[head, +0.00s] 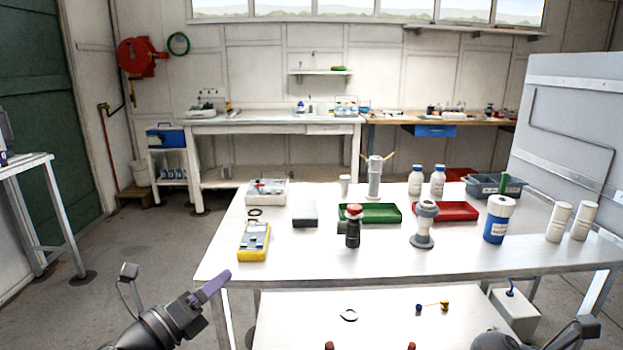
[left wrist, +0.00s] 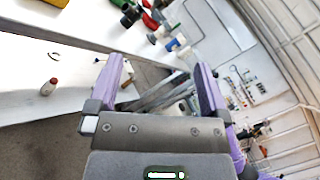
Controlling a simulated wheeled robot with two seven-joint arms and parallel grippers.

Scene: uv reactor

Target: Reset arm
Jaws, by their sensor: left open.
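My left gripper (head: 214,284) is at the lower left in the head view, in front of the table's left front corner and apart from everything on it. One purple finger shows clearly there. In the left wrist view my left gripper (left wrist: 159,63) has two purple fingers spread wide with nothing between them. Part of my right arm (head: 495,341) shows at the bottom right edge of the head view; its gripper fingers are out of sight.
The white table (head: 330,262) holds a yellow meter (head: 254,241), green tray (head: 370,213), red tray (head: 445,212), blue-labelled jar (head: 497,220) and white bottles (head: 415,180). A lower shelf (head: 385,322) carries small parts. Floor (head: 130,240) left of the table is clear.

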